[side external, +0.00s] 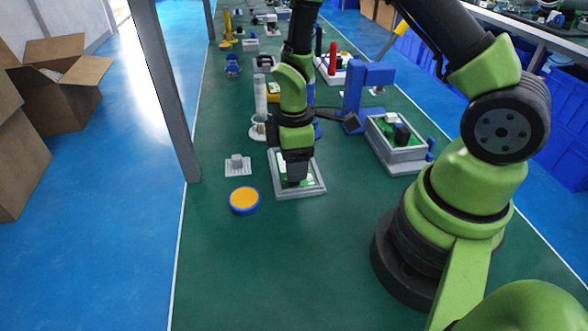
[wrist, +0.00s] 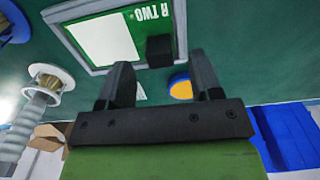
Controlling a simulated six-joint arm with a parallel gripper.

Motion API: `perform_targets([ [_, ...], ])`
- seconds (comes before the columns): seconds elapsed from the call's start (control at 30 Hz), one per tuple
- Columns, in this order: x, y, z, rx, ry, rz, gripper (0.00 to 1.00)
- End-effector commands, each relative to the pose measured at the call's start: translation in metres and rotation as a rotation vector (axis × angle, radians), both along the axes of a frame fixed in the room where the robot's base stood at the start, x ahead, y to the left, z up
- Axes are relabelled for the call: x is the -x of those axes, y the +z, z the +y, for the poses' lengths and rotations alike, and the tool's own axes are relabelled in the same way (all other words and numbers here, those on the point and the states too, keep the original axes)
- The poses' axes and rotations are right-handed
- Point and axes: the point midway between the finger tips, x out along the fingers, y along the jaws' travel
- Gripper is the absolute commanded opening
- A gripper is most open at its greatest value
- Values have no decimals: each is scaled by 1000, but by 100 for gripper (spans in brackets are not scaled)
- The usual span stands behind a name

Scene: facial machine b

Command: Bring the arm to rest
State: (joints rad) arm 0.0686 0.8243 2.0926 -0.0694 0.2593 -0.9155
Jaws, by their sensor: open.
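My gripper (side external: 296,180) points down over a grey-rimmed tray (side external: 312,192) on the green bench in the side view. The wrist view shows my gripper (wrist: 158,72) with its two dark fingers apart and nothing held between them. In that view the tray (wrist: 180,25) holds a green board with a white panel, and a black block (wrist: 160,50) sits at its edge. My gripper hides part of the tray in the side view, and I cannot tell its exact height above it.
An orange disc with a blue rim (side external: 245,200) and a small grey part (side external: 237,165) lie left of the tray. A second grey tray (side external: 395,148) and a blue stand (side external: 362,90) are to the right. A grey post (side external: 165,90) rises at the bench's left edge. The bench front is clear.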

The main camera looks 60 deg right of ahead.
Motion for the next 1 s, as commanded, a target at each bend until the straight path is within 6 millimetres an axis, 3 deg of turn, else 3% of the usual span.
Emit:
perform_targets([
  [0.3,-1,58,0,1,0,-6,59],
  [0.57,0,86,1,-1,-19,-15,59],
  [0.77,10,138,9,-31,-223,-129,59],
  [1.0,51,212,24,-169,-607,-309,59],
])
